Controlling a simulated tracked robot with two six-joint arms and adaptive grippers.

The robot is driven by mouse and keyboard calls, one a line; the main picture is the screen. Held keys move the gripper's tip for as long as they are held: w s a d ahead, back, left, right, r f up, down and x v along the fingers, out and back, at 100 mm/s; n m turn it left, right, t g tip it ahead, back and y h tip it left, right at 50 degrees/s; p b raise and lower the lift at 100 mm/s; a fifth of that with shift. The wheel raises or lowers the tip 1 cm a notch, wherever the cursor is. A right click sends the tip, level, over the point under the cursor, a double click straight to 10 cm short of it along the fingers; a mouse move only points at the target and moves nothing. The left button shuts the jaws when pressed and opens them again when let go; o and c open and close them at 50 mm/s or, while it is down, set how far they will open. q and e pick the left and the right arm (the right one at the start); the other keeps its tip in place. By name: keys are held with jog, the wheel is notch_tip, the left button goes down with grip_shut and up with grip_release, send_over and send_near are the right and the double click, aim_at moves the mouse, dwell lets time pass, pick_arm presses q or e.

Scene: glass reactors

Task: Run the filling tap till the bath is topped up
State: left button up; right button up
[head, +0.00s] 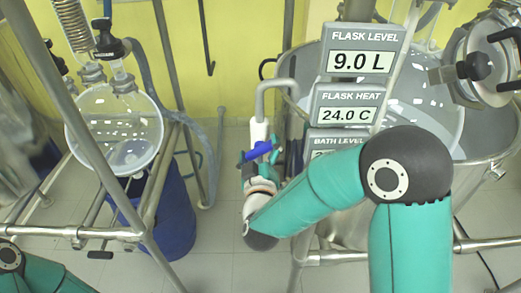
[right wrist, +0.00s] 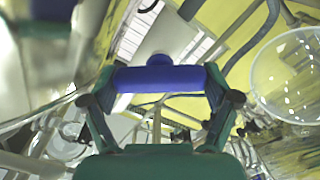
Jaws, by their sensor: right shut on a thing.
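The filling tap is a bent pale pipe (head: 262,103) with a blue handle (head: 259,149) at its lower end, left of the displays in the head view. My right gripper (head: 258,160) is shut on this handle. In the right wrist view the blue handle (right wrist: 158,79) lies crosswise between the two fingertips. The steel bath (head: 497,138) stands behind my right arm around a large glass flask. The bath level display (head: 336,137) is mostly hidden by my arm; only a leading 2 shows. My left gripper is out of view; part of its arm shows at lower left.
The flask level display (head: 362,62) reads 9.0 L and the flask heat display (head: 346,114) reads 24.0 C. A round glass flask (head: 110,125) hangs in a steel frame at left, with a blue drum (head: 172,222) below. Floor between the stands is clear.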

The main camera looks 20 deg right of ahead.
jog(key=shift+f+m+b, duration=0.25)
jog(key=shift+m+b, duration=0.05)
jog(key=shift+b, duration=0.15)
jog(key=shift+r+m, duration=0.15)
jog(key=shift+m, duration=0.15)
jog(key=o, duration=0.9)
jog(key=shift+s, duration=0.15)
jog(key=v, duration=0.7)
jog(key=shift+s+a, duration=0.1)
jog(key=shift+s, duration=0.05)
